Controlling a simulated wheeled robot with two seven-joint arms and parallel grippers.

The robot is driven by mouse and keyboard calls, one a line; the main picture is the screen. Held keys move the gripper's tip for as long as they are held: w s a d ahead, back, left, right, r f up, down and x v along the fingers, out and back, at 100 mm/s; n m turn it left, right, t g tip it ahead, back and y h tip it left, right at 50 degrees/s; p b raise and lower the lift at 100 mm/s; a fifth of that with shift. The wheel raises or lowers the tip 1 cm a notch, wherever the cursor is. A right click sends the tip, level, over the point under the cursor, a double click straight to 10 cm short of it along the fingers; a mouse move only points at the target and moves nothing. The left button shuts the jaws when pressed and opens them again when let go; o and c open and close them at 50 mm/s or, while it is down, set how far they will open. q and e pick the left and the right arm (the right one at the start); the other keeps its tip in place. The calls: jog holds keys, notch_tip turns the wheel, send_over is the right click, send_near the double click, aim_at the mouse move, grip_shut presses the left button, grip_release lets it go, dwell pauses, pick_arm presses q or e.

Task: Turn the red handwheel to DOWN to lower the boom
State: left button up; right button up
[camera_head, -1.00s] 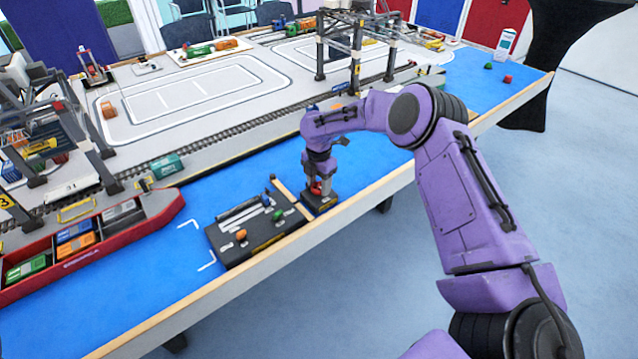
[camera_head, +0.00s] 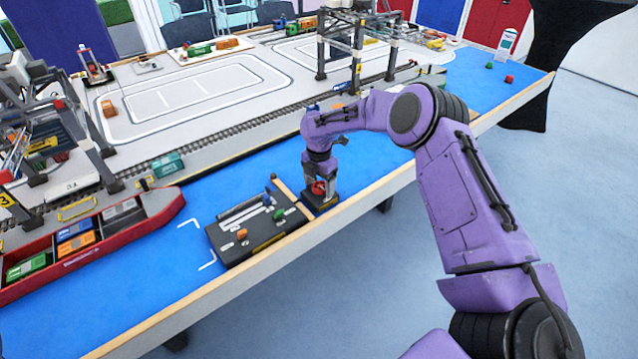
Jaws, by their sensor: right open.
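The red handwheel (camera_head: 318,188) sits on a small dark base (camera_head: 321,202) at the table's front edge. My right gripper (camera_head: 319,182) points down over the handwheel, with its fingers around or just beside it; I cannot tell whether they touch it. The gripper is open and hides part of the wheel. Any DOWN marking is too small to read. A gantry crane (camera_head: 345,50) stands at the back, and another crane (camera_head: 60,120) stands at the left. My left gripper is not in view.
A black control panel (camera_head: 258,238) with an orange and a green knob lies just left of the handwheel. A red ship (camera_head: 150,211) with containers is at the left. Blue table surface (camera_head: 385,160) is free right of the wheel. A rail track runs behind.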

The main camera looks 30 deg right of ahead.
aim_at(319, 186)
notch_tip(319, 186, up, 10)
jog(key=b, duration=0.1)
jog(key=shift+r, duration=0.25)
dwell(1.5)
